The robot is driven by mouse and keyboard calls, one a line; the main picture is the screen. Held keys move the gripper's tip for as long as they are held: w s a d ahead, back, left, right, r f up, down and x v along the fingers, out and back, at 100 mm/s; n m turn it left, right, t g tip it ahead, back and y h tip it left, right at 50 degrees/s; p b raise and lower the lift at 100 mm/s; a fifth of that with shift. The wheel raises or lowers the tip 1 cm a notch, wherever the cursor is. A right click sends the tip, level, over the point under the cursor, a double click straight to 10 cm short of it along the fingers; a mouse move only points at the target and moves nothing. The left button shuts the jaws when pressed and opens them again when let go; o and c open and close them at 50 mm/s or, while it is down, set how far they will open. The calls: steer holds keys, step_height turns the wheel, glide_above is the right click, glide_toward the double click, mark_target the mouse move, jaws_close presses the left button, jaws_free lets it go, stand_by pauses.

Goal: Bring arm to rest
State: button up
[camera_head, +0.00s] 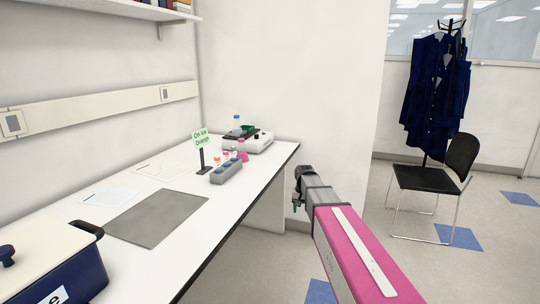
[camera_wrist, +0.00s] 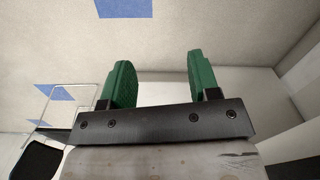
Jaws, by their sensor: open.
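My pink and grey arm (camera_head: 354,247) reaches up from the lower right in the head view, to the right of the bench and apart from it. The fingers are hard to make out there. In the wrist view my gripper (camera_wrist: 160,82) shows two green fingers set wide apart, with nothing between them. The floor and a pale wall lie beyond the fingers.
The white bench (camera_head: 150,262) carries a blue ice box (camera_head: 55,272), a grey mat (camera_head: 157,216), a tube rack (camera_head: 226,173), a green sign (camera_head: 201,140) and a white device (camera_head: 258,143). A black chair (camera_head: 427,180) stands at right. Open floor lies between chair and bench.

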steer(key=s+d+f, duration=0.1)
steer(key=s+f, duration=0.2)
steer(key=s, duration=0.5)
steer(key=s+d+f+n, duration=0.1)
steer(key=s+d+f, duration=0.1)
steer(key=s, duration=0.6)
steer(key=s+d+f, duration=0.1)
steer(key=s+f, duration=0.4)
steer(key=s, duration=0.3)
steer(key=shift+d+n, duration=0.25)
steer(key=shift+n, duration=0.05)
steer(key=shift+f, duration=0.1)
